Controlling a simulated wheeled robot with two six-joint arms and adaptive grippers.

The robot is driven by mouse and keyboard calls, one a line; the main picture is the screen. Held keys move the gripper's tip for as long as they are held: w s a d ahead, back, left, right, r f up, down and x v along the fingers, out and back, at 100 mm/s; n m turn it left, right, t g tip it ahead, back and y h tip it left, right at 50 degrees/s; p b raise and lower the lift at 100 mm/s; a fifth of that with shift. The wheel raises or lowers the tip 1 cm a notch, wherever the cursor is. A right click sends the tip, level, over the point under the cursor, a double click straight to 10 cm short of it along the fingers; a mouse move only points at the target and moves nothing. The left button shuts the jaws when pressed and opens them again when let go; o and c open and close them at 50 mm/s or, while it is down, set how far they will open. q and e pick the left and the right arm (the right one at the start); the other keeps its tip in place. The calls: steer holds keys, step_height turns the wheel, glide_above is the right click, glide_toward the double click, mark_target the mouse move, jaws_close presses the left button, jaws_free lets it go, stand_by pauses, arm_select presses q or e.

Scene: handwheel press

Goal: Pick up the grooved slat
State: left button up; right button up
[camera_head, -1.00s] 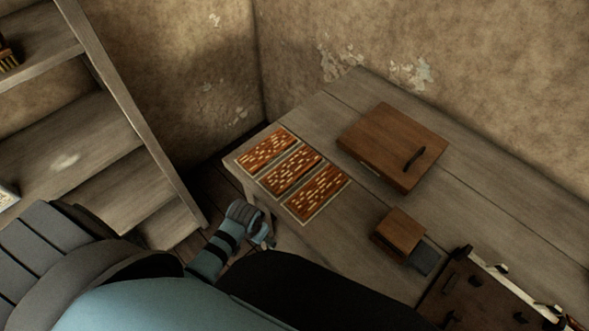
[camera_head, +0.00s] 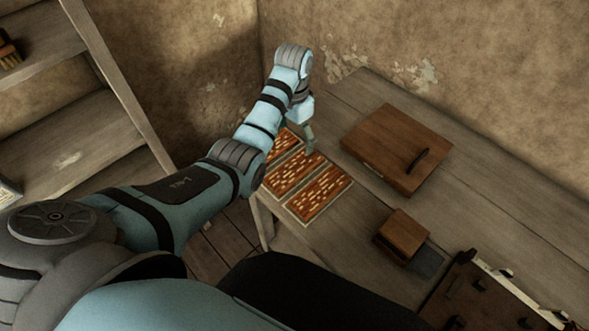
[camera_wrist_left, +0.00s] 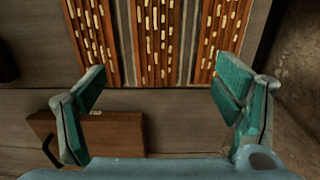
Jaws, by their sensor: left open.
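No piece in view can be clearly told as the grooved slat. Three orange-brown panels with pale dashes lie side by side on the table: a far one (camera_head: 284,145), a middle one (camera_head: 291,175) and a near one (camera_head: 318,194). The left wrist view also shows them, with the middle panel (camera_wrist_left: 158,40) at the top centre. My left gripper (camera_head: 309,146) is above the panels' right end, pointing down. In the left wrist view its two teal fingers (camera_wrist_left: 160,88) are wide apart with nothing between them. My right gripper is not in view.
A large wooden box with a dark handle (camera_head: 396,147) stands right of the panels. A small wooden block (camera_head: 405,231) sits nearer the front, beside a dark fixture board (camera_head: 480,294). Shelves (camera_head: 75,120) stand at the left. Bare table (camera_head: 340,235) lies between.

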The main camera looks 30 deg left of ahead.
mark_target(295, 169)
arm_select(q)
steer(key=f, duration=0.4)
steer(key=f+b, duration=0.1)
steer(key=f, duration=0.7)
steer(key=shift+s+d+b, duration=0.3)
steer(key=shift+b, duration=0.05)
steer(key=shift+r, duration=0.1)
steer(key=c, duration=1.3)
